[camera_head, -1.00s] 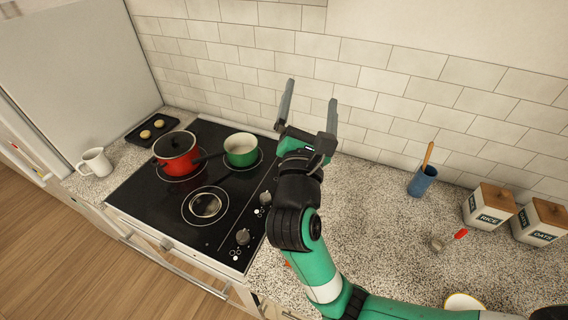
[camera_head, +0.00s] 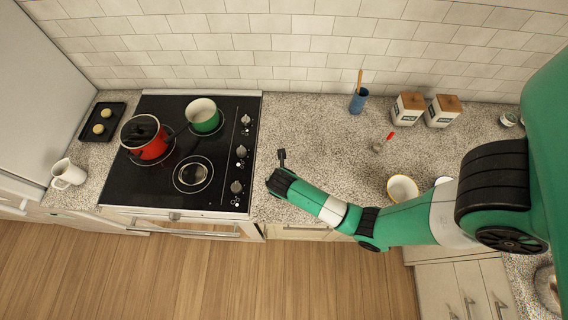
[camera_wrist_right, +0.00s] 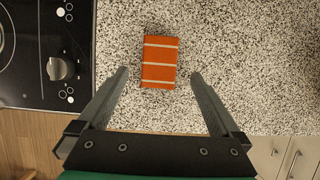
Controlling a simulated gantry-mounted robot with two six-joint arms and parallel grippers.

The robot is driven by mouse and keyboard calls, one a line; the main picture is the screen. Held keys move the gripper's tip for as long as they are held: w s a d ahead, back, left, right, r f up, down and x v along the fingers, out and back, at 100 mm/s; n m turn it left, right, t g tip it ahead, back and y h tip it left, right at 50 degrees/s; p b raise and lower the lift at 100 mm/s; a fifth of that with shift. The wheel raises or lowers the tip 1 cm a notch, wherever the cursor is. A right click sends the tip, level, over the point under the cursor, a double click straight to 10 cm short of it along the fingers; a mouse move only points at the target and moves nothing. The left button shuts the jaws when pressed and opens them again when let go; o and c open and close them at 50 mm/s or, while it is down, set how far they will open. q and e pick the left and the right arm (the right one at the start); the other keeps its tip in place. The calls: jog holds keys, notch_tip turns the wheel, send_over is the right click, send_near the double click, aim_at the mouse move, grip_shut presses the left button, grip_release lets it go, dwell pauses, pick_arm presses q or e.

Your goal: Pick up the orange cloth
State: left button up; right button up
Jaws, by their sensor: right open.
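The orange cloth (camera_wrist_right: 159,62) lies folded on the speckled counter in the right wrist view, a small rectangle with pale stripes. In the head view it is hidden, with my right arm over that part of the counter. My right gripper (camera_head: 281,158) points down over the counter just right of the stove. In the wrist view the right gripper (camera_wrist_right: 160,74) is open and empty, its fingers on either side of the cloth's lower end and apart from it. My left gripper is not in view.
The black stove (camera_head: 222,165) with a red pot (camera_head: 150,147) and a green pot (camera_head: 202,116) stands left of the gripper. A blue cup (camera_head: 357,103), canisters (camera_head: 408,108) and a bowl (camera_head: 402,189) are to the right. The counter behind the gripper is clear.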

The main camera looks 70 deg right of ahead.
jog(key=shift+x, duration=1.05)
jog(key=x, duration=0.3)
jog(key=b+x, duration=0.1)
jog(key=x, duration=0.1)
jog(key=shift+a+f, duration=0.2)
jog(key=shift+a, duration=0.05)
jog(key=c, duration=1.4)
jog(key=shift+r, duration=0.2)
jog(key=shift+r, duration=0.25)
notch_tip(320, 180, up, 3)
jog(key=shift+p, duration=0.65)
jog(key=s+r, duration=0.1)
jog(key=s+a+r+p, duration=0.1)
jog(key=s+r, duration=0.1)
jog(key=r, duration=0.1)
jog(key=shift+s+a+r, duration=0.1)
jog(key=shift+s+a, duration=0.15)
jog(key=s+a+r, duration=0.1)
jog(key=s, duration=0.2)
jog(key=s+a+r, duration=0.1)
jog(key=s+r, duration=0.1)
jog(key=s, duration=0.1)
jog(key=s+a+r, duration=0.2)
jog(key=s, duration=0.1)
jog(key=shift+s+p, duration=0.25)
jog(key=shift+p, duration=0.05)
